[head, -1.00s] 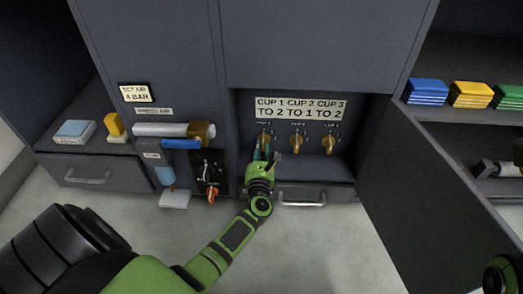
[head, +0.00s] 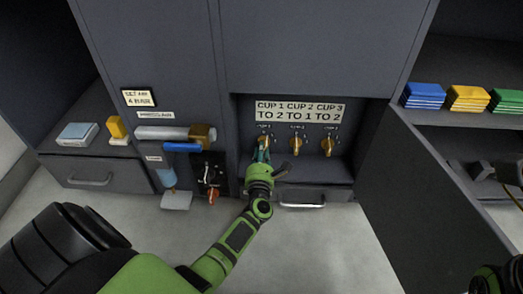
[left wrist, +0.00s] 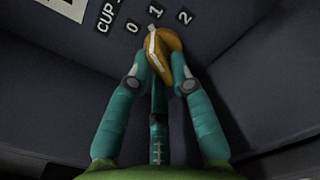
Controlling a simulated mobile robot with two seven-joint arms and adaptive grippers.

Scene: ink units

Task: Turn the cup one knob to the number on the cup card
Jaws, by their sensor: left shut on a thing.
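The cup one knob (head: 263,141) is the leftmost of three yellow knobs in the recess. My left gripper (head: 262,155) is shut on it. In the left wrist view the teal fingers (left wrist: 160,72) flank the orange-yellow knob (left wrist: 168,45). Its white pointer line is directed about at the 1 on the dial, between the 0 and the 2. The cup card (head: 300,112) above the knobs reads cup 1 to 2, cup 2 to 1, cup 3 to 2. My right gripper is not clearly in view.
The cup two knob (head: 296,144) and cup three knob (head: 327,145) stand to the right. A drawer handle (head: 302,205) lies below. An open door (head: 415,195) bounds the right side.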

